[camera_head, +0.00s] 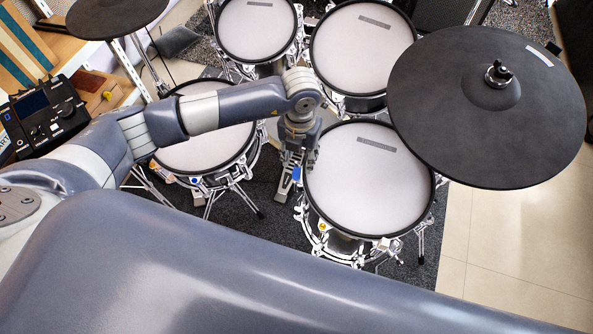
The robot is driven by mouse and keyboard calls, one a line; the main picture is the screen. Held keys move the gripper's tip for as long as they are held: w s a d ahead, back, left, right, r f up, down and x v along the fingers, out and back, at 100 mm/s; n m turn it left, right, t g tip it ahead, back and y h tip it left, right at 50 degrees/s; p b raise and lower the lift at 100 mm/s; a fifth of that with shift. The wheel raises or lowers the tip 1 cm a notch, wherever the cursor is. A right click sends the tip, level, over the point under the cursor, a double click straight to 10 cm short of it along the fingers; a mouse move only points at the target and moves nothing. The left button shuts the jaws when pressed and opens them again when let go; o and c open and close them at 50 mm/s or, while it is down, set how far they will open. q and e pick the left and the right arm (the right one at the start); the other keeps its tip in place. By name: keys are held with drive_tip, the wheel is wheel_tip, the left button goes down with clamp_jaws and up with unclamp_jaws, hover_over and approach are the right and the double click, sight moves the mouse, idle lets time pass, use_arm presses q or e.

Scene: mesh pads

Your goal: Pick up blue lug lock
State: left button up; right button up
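A small blue lug lock (194,181) shows at the front rim of the left drum (205,150). My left gripper (298,160) points down between that drum and the front right drum (368,185), to the right of the blue lug lock and apart from it. A small blue patch (296,173) shows close to its fingertips; I cannot tell what it is. The fingers are small and dark here, so I cannot tell whether they are open or shut. My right gripper is not in view.
A large dark cymbal (480,130) spreads over the right side. Two more drums (257,28) (362,45) stand at the back. A yellow piece (322,226) sits on the front right drum's rim. A drum module (45,115) stands at left. Tiled floor (520,240) is clear at right.

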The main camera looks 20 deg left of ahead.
sight(296, 170)
use_arm(q)
drive_tip(key=f, duration=0.3)
drive_tip(key=shift+s+a+f, duration=0.3)
drive_tip(key=shift+f, duration=0.55)
drive_tip(key=c, duration=0.8)
